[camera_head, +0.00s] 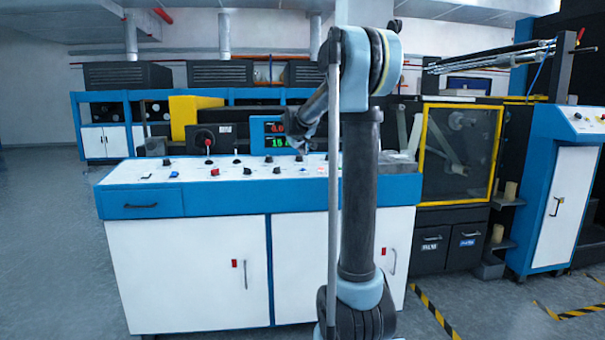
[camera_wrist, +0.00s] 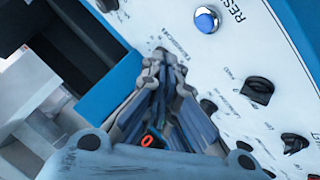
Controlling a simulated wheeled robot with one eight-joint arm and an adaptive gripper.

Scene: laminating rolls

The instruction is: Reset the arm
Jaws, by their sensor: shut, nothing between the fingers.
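My arm stands in the middle of the head view, in front of the control desk. My gripper (camera_head: 297,146) is small and partly dark there, over the far part of the desk's panel (camera_head: 140,173). In the wrist view my gripper (camera_wrist: 161,58) is shut and empty, its fingers together. The white panel (camera_wrist: 232,70) lies beyond and right of it. A blue round button (camera_wrist: 206,20) marked "RESE..." is up and right of the fingertips, apart from them. Whether the fingers touch the panel I cannot tell.
Black knobs (camera_wrist: 258,91) sit right of my gripper. The desk's blue edge (camera_wrist: 110,82) borders a dark recess. A red and green display (camera_head: 275,135) stands behind the panel. A yellow-framed machine door (camera_head: 460,150) is to the right. Open floor (camera_head: 45,250) lies left.

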